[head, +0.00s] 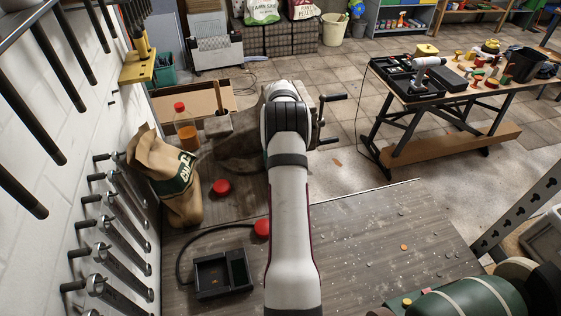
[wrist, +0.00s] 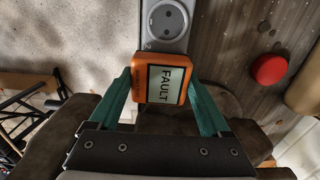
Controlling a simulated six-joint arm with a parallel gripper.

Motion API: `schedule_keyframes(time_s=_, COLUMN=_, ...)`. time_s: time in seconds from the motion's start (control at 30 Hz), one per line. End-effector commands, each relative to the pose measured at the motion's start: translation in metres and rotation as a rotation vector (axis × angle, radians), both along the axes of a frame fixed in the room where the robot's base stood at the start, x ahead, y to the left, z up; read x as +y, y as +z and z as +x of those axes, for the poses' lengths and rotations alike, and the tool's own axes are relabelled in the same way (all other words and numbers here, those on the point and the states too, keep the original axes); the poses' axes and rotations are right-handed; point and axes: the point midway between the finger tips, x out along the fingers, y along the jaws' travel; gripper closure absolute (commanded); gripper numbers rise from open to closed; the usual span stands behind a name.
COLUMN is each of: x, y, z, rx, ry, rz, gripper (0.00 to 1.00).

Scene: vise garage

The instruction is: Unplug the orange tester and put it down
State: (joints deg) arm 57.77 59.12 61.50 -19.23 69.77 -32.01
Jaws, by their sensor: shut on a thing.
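The orange tester (wrist: 140,78) sits between the two green fingers of my gripper (wrist: 160,98) in the wrist view, and the fingers are shut on its sides. Its screen reads "FAULT". A grey socket strip (wrist: 148,40) with a round socket marked 2 shows just beyond the tester. The tester covers the strip's near part, so I cannot tell whether its plug is in a socket. In the head view my arm hides the gripper, the tester and the strip.
A black two-part tray (head: 223,290) lies on the workbench (head: 365,250) at the front left. Two red round things lie nearby, one (head: 222,187) by the paper bag (head: 170,180). An orange bottle (head: 185,127) stands behind. The bench right of my arm is mostly clear.

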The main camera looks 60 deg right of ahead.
Motion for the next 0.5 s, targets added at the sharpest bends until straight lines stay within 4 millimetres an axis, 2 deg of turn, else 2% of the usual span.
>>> schedule_keyframes(time_s=0.5, x=0.0, y=0.019, z=0.0, rx=0.0, ry=0.0, rz=0.0, gripper=1.0)
